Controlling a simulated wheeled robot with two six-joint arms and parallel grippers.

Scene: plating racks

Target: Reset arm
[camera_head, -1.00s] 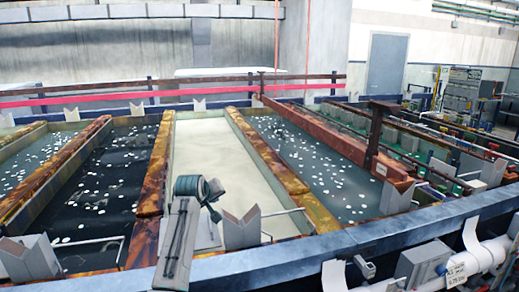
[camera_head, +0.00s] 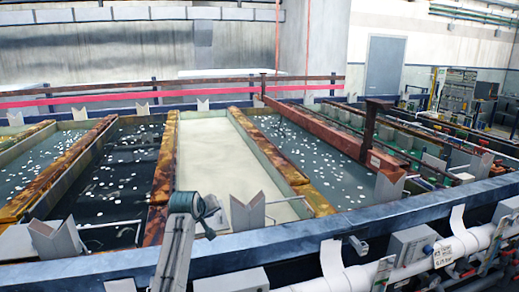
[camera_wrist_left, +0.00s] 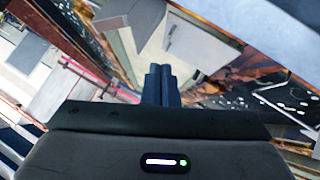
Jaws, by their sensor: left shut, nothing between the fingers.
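My left gripper (camera_wrist_left: 158,85) shows in the left wrist view with its two dark fingers together and nothing between them. It is in front of pale, angular metal parts, and I see no contact with them. In the head view, a grey link with a dark green round end (camera_head: 190,205) rises from the bottom edge and seems to be part of my arm. My right gripper is in neither view.
A blue tank edge (camera_head: 350,222) crosses in front of me. Behind it are a pale tank (camera_head: 215,155), dark tanks (camera_head: 115,175) and grey V-notched posts (camera_head: 247,214). White pipe (camera_head: 405,262) and grey boxes run along the near side.

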